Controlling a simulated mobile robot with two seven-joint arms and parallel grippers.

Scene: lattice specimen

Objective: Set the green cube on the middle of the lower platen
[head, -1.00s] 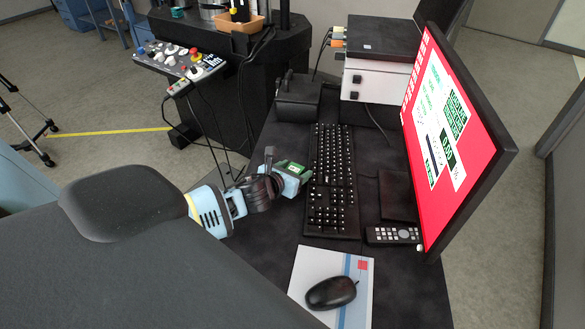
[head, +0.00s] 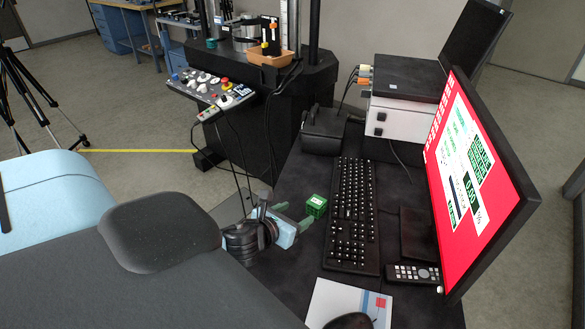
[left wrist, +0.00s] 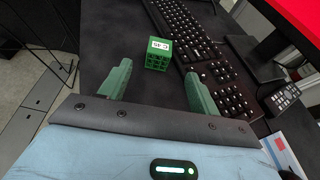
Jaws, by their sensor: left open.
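The green cube (head: 316,205) stands on the dark desk just left of the keyboard. It bears a white label, which shows in the left wrist view (left wrist: 158,58). My left gripper (head: 293,215) is open, its two green fingers pointing at the cube. In the left wrist view the cube lies just beyond the fingertips (left wrist: 158,72), with clear gaps to both fingers. A silver round part (head: 244,43) low in the testing machine at the back looks like the lower platen; its top is partly hidden and small. My right gripper is out of view.
The keyboard (head: 352,215) lies right of the cube, with the red-screened monitor (head: 465,170) beyond. A control panel (head: 210,88) and an orange tray (head: 268,57) are at the machine's front. Cables hang between machine and desk. Bare desk lies behind the cube.

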